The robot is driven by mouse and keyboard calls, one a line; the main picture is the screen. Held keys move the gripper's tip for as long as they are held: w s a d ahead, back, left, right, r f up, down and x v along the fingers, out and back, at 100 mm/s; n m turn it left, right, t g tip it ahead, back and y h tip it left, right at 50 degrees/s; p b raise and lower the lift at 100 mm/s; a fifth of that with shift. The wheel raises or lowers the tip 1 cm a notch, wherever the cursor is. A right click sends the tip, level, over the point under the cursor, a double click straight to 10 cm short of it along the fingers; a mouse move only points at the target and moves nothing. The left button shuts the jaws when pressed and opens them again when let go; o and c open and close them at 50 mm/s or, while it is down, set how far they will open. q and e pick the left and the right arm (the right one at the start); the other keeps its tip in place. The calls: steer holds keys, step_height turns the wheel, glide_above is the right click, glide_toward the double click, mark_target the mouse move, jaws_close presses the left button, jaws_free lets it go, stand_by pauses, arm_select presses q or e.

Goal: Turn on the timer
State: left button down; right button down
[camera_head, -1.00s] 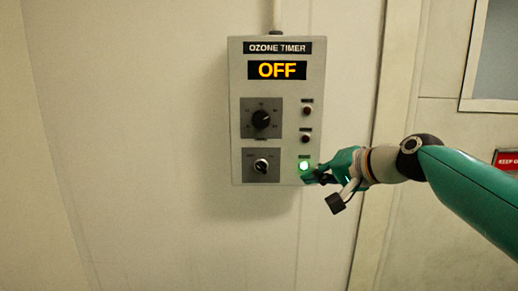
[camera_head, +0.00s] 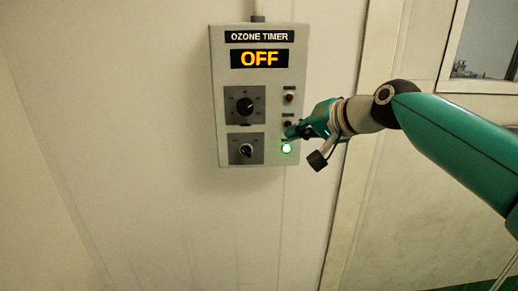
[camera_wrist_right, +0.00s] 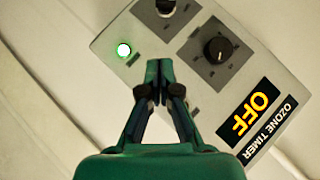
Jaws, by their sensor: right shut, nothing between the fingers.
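The ozone timer (camera_head: 220,100) is a pale grey box on the wall, and its display (camera_head: 259,59) reads OFF in yellow. It has an upper black dial (camera_head: 244,105), a lower switch knob (camera_head: 246,150), two dark red buttons or lamps (camera_head: 290,97) and a lit green light (camera_head: 286,148) at the lower right. My right gripper (camera_head: 291,132) is at the box's right side, just above the green light. In the right wrist view its fingertips (camera_wrist_right: 159,66) are together and empty, between the green light (camera_wrist_right: 124,50) and the upper dial (camera_wrist_right: 217,49). Contact cannot be told. My left gripper is not in view.
A conduit (camera_head: 257,10) runs up from the box. A door frame or wall trim (camera_head: 372,150) stands right of it, with a window (camera_head: 487,45) at the upper right. The wall (camera_head: 110,120) left of the box is bare.

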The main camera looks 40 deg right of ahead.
steer(key=p, duration=0.2)
glide_toward(251, 152)
steer(key=w, duration=0.1)
steer(key=w+d, duration=0.1)
steer(key=w, duration=0.2)
steer(key=shift+w+d+f, duration=0.25)
steer(key=shift+d, duration=0.1)
steer(key=shift+w+a+f, duration=0.35)
steer(key=shift+a+f, duration=0.4)
steer(key=shift+f, duration=0.05)
steer(key=shift+w+a+f, duration=0.2)
steer(key=shift+a+f, duration=0.1)
steer(key=shift+f, duration=0.15)
